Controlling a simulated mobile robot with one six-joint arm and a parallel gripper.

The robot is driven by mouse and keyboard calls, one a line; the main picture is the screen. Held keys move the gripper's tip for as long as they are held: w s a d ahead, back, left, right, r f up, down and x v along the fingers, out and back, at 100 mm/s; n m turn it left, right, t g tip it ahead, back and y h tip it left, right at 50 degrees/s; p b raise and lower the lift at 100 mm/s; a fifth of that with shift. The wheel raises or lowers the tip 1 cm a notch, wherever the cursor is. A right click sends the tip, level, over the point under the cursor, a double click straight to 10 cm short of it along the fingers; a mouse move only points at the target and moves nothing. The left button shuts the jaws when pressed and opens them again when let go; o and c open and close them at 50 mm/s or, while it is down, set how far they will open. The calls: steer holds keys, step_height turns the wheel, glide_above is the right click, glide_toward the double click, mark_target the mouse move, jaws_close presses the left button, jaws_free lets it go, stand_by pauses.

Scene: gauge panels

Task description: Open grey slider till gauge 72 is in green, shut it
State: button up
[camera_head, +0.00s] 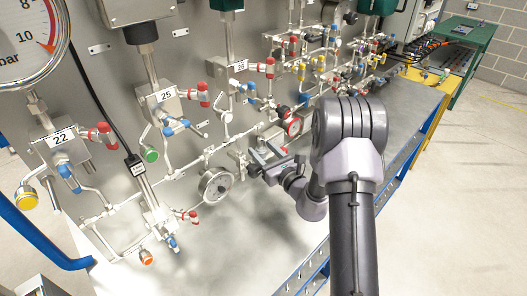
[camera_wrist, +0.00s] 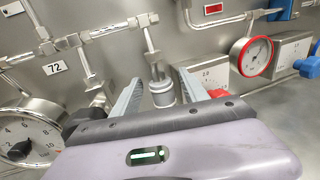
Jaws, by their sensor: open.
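The label 72 (camera_wrist: 55,67) is on the panel at the left of the wrist view. Below it is a white round gauge (camera_wrist: 28,136), cut off by the frame edge; I take it as gauge 72. No green band can be made out on its face. This gauge also shows in the head view (camera_head: 215,186), its dial too small to read. A grey cylindrical part (camera_wrist: 162,93) on a short stem, possibly the grey slider, stands between the fingers of my gripper (camera_wrist: 158,80). My gripper is open, one finger on each side; contact cannot be told. It faces the panel in the head view (camera_head: 258,161).
A red-rimmed gauge (camera_wrist: 255,56) and a grey block (camera_wrist: 290,50) are close right of the gripper. Red and blue valve handles and pipes crowd the panel. Label 25 (camera_head: 166,95) is to the left. The bench surface (camera_head: 255,235) below is clear.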

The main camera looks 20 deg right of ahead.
steer(key=shift+c, duration=0.2)
jaws_close()
steer(key=shift+r, duration=0.1)
stand_by(1.0)
